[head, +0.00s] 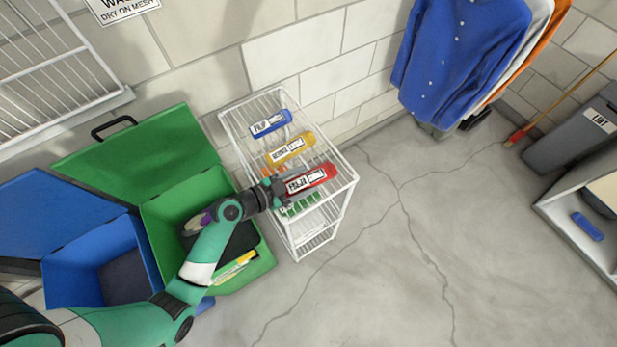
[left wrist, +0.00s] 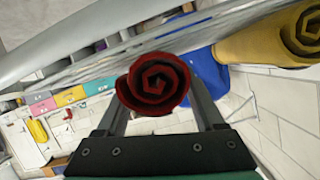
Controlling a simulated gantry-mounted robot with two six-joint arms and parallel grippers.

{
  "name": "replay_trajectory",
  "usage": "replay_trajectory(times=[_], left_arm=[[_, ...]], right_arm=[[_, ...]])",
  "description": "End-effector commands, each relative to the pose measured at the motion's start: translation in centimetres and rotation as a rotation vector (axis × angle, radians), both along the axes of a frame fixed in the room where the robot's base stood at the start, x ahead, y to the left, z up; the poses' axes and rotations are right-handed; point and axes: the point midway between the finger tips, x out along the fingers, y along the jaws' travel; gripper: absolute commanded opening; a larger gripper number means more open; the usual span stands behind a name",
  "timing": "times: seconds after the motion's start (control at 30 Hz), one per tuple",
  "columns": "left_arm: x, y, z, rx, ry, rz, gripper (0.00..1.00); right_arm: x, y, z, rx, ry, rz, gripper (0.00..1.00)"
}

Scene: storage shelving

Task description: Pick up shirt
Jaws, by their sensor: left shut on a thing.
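A rolled red shirt (head: 322,176) with a white label lies at the top of a white wire rack (head: 347,197). My left gripper (head: 278,189) reaches in from the left and is shut on the near end of this roll. In the left wrist view, the spiral end of the red roll (left wrist: 153,84) sits between my two fingers (left wrist: 160,92). From these views I cannot tell whether the roll rests on the rack or is just above it. My right gripper is not in view.
A yellow roll (head: 290,149) and a blue roll (head: 270,123) lie behind on the rack; a green roll (head: 300,204) is lower. Open green (head: 163,219) and blue (head: 72,275) bins stand left. A blue shirt (head: 460,50) hangs upper right.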

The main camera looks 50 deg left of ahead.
Motion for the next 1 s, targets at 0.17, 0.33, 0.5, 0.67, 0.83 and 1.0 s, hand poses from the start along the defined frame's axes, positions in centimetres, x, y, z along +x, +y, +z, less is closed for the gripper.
replay_trajectory(times=[0.17, 0.33, 0.5, 0.67, 0.83, 1.0], left_arm=[[0.0, 0.0, 0.1, 0.0, -0.001, 0.001, 0.05], [0.0, 0.0, 0.3, 0.0, -0.002, 0.0, 0.05], [0.0, 0.0, 2.1, 0.001, -0.005, 0.0, 0.05], [-1.8, -1.0, 6.1, 0.001, -0.003, -0.001, 0.05], [-5.5, -3.1, 9.9, 0.0, 0.0, -0.002, 0.05], [-9.5, -5.4, 11.7, -0.002, 0.001, -0.002, 0.05]], right_arm=[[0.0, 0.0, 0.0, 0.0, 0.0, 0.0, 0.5], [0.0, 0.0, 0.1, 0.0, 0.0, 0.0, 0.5], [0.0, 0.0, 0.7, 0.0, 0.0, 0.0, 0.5], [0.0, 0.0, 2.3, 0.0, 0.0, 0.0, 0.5], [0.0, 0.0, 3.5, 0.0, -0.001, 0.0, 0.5], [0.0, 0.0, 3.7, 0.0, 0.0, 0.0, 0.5]])
